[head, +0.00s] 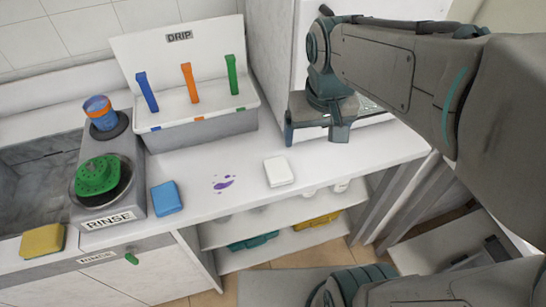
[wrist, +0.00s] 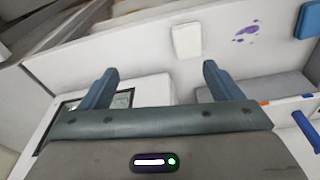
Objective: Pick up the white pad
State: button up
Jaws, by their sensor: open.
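The white pad (head: 279,171) lies flat on the white counter, right of a purple stain (head: 223,184). It also shows in the wrist view (wrist: 187,41), ahead of and between the two fingers. My gripper (head: 313,135) is above the counter, behind and to the right of the pad in the head view. Its two fingers are spread wide with nothing between them, as the wrist view (wrist: 160,82) shows. The gripper is apart from the pad.
A blue pad (head: 166,198) and a yellow pad (head: 42,241) lie to the left. A DRIP rack (head: 205,125) with colored handles stands behind. A RINSE station (head: 108,219) with a green brush is at left. Counter around the white pad is clear.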

jog(key=n+g+b, duration=0.1)
jog(key=g+b, duration=0.1)
jog(key=b, duration=0.2)
send_over(279, 171)
notch_tip(279, 171, down, 6)
jog(key=f, duration=0.8)
jog(key=shift+s+a+f, duration=0.1)
jog(key=shift+s+a, duration=0.15)
jog(key=shift+a, duration=0.1)
jog(key=f, duration=0.2)
jog(key=f+p, duration=0.1)
jog(key=f, duration=0.1)
jog(key=shift+w+d+f, duration=0.1)
jog(key=shift+w+d, duration=0.15)
jog(key=shift+d, duration=0.1)
jog(key=shift+f, duration=0.5)
jog(key=c, duration=1)
